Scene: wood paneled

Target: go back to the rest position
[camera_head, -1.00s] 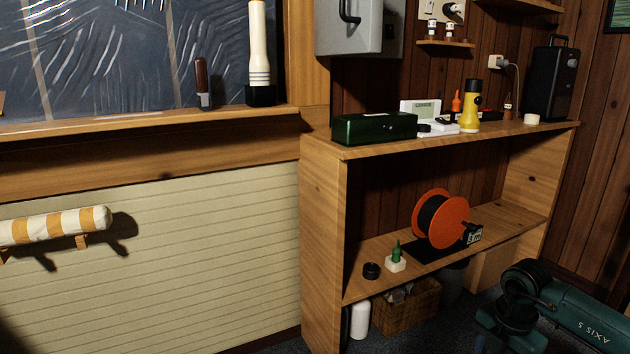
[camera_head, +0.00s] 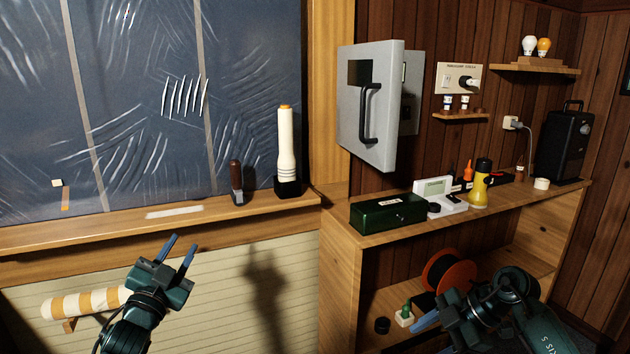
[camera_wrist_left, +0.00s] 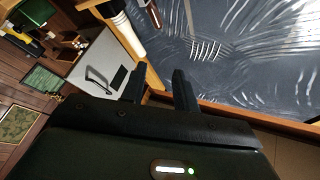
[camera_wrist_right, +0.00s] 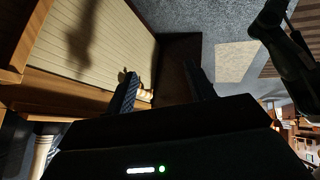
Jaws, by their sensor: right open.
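My left gripper (camera_head: 182,243) is raised in front of the striped wall panel, below the window ledge. Its two fingers stand apart with nothing between them, also in the left wrist view (camera_wrist_left: 163,80). My right gripper (camera_head: 428,336) is low in front of the wooden shelf unit, partly cut by the lower picture edge. In the right wrist view its fingers (camera_wrist_right: 164,80) are wide apart and empty, with dark floor beyond. Neither gripper is seen touching anything.
The wooden shelf unit (camera_head: 338,262) carries a green box (camera_head: 388,213) and a yellow flashlight (camera_head: 480,186). An orange reel (camera_head: 449,272) sits inside. A grey wall cabinet (camera_head: 371,105) has its door ajar. A white-and-orange roll (camera_head: 84,302) lies left of my left gripper.

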